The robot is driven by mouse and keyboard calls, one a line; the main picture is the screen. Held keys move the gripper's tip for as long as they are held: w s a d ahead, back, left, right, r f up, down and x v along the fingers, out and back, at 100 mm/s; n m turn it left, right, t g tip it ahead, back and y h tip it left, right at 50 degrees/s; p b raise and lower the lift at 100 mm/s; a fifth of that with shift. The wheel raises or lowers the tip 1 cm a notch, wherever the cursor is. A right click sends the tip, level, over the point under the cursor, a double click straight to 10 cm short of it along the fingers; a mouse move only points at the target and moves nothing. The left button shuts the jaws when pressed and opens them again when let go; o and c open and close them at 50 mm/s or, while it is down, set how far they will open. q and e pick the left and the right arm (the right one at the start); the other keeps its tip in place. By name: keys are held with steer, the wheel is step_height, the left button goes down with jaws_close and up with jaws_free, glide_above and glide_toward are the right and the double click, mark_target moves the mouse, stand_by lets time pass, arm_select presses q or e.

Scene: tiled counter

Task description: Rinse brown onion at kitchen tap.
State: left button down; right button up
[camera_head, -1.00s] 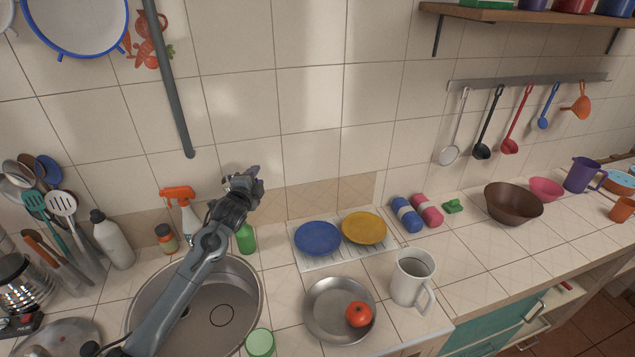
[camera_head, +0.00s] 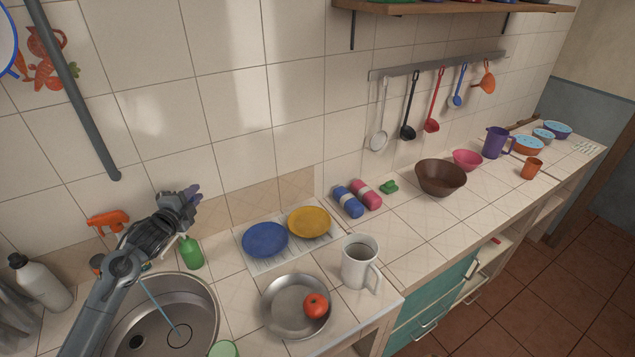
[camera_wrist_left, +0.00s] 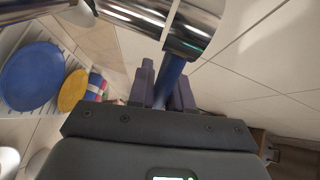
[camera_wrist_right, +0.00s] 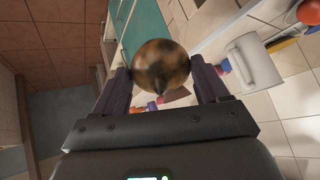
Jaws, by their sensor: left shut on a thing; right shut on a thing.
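The brown onion (camera_wrist_right: 162,66), mottled brown and round, is in the right wrist view. My right gripper (camera_wrist_right: 165,78) is shut on it, with one finger on each side. The right arm and onion are outside the head view. In the left wrist view the chrome kitchen tap (camera_wrist_left: 195,25) fills the top. My left gripper (camera_wrist_left: 163,85) is shut on its blue lever (camera_wrist_left: 170,82). In the head view the left gripper (camera_head: 190,193) is above the back of the sink (camera_head: 205,310), its arm hiding the tap. A thin bluish water stream (camera_head: 163,303) falls into the basin.
The counter's front edge runs beyond the mug.

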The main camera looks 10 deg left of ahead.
arm_select(q)
steer(key=shift+s+h, duration=0.1)
steer(key=shift+h, duration=0.2)
steer(key=c, duration=1.1)
jaws_free()
steer(key=shift+s, duration=0.1)
arm_select(e)
steer(key=shift+f+b, duration=0.9)
steer(key=shift+b, duration=0.05)
arm_select(q)
steer(key=shift+s+a+r, duration=0.1)
steer(key=shift+s+r, duration=0.2)
steer(key=shift+s, duration=1.65)
steer(key=shift+s+r, duration=0.3)
steer(key=shift+s, duration=1.65)
steer(key=shift+s+a+r, duration=0.1)
steer(key=shift+s+r, duration=0.2)
steer(key=shift+s, duration=1.65)
arm_select(e)
steer(key=shift+f, duration=0.1)
arm_select(q)
steer(key=shift+d, duration=0.1)
